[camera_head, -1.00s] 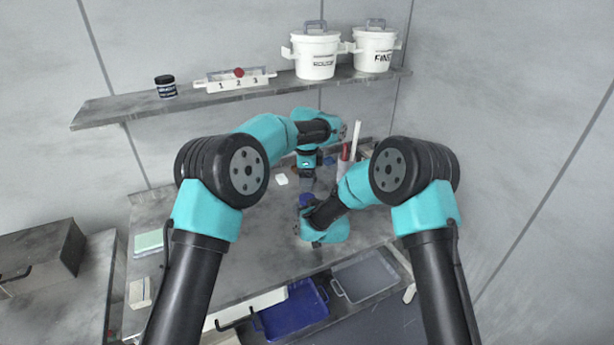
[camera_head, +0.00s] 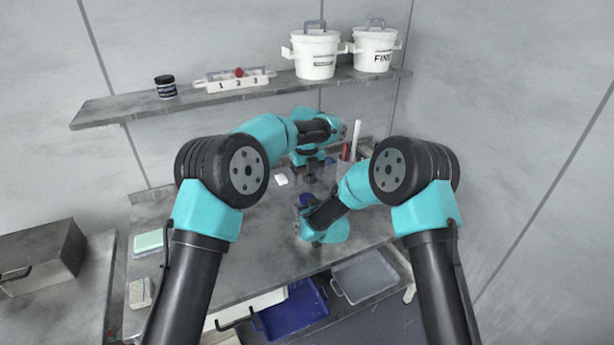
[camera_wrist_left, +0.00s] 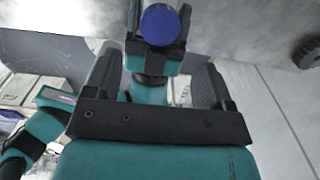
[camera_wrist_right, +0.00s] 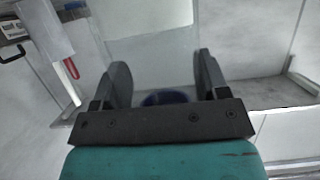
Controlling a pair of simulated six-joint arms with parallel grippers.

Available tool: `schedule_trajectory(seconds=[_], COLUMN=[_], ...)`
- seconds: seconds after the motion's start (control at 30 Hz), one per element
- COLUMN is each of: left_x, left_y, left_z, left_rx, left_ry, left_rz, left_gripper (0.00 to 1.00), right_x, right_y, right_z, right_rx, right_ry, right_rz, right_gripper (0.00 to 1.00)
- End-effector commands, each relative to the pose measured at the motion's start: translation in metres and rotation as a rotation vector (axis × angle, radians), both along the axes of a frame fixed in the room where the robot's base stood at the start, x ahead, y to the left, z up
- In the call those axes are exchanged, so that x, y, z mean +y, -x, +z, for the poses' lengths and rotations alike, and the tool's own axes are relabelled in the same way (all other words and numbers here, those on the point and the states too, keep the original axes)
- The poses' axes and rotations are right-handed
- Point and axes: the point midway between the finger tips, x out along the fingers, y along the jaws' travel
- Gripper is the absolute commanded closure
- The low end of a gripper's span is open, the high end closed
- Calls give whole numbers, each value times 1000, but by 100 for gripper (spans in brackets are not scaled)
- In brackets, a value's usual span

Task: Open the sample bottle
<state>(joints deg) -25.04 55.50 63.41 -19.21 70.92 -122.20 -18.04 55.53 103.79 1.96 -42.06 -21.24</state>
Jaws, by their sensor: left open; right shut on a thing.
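The sample bottle shows as a blue round top (camera_wrist_left: 160,25) in the left wrist view, and as a small blue patch (camera_head: 306,198) in the head view. A blue part (camera_wrist_right: 165,98) shows low between the fingers in the right wrist view. My right gripper (camera_wrist_right: 163,72) is shut on the bottle, which hides most of its body. My left gripper (camera_wrist_left: 158,62) is open and empty, with the blue top beyond its fingertips, apart from them. In the head view my left gripper (camera_head: 311,178) is just above the bottle. I cannot tell cap from body.
A clear holder with red and white sticks (camera_head: 350,160) stands close right of the grippers. A small white block (camera_head: 281,179) lies to the left. The shelf (camera_head: 130,112) above bears a dark jar (camera_head: 165,87), a numbered rack (camera_head: 235,80) and two white buckets (camera_head: 316,55).

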Motion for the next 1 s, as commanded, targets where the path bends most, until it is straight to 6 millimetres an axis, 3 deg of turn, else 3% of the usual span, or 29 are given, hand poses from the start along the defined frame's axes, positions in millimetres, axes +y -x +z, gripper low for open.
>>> schedule_trajectory(seconds=[0.47, 1.0], left_x=[0, 0], left_y=[0, 0], left_z=[-8, -73], left_rx=[1, 0], left_ry=[0, 0], left_rz=[0, 0], left_gripper=[23, 23], right_x=[0, 0], right_y=[0, 0], right_z=[0, 0], right_rx=[-1, -1], right_ry=[0, 0], right_rz=[0, 0], right_gripper=[98, 98])
